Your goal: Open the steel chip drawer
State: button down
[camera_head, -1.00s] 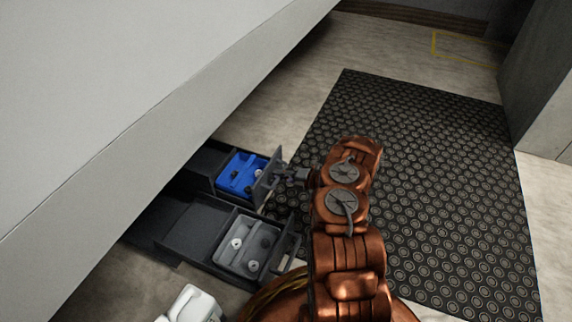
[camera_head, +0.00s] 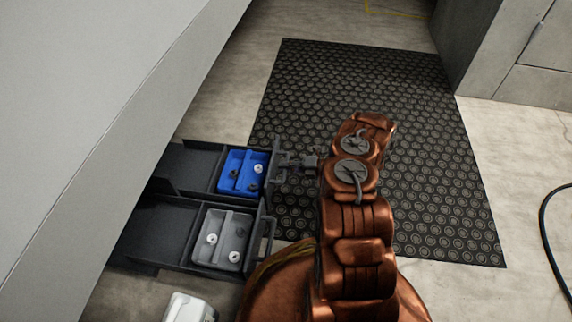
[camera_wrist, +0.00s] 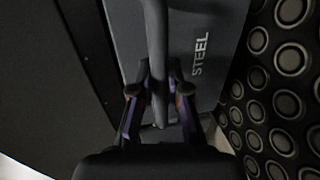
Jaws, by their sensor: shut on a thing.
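The steel chip drawer (camera_head: 186,170) stands pulled out from under the large grey cabinet, with a blue two-part tray (camera_head: 242,171) at its front end. Its front plate (camera_wrist: 209,70) carries the word STEEL in the wrist view. My gripper (camera_head: 291,162) is at this front. In the wrist view my gripper (camera_wrist: 159,92) has its two fingers shut on the bar handle (camera_wrist: 156,35), one on each side. The drawer's rear end is hidden under the cabinet.
A second drawer (camera_head: 161,229) with a grey tray (camera_head: 222,238) also stands open beside it. A white container (camera_head: 188,308) is at the bottom. A black studded mat (camera_head: 350,85) covers the floor ahead. A black hose (camera_head: 546,225) lies at the right.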

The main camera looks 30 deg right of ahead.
jog(key=shift+d, duration=0.2)
jog(key=c, duration=1.1)
grip_release()
jog(key=shift+a, duration=0.1)
jog(key=shift+c, duration=0.2)
jog(key=v, duration=1.2)
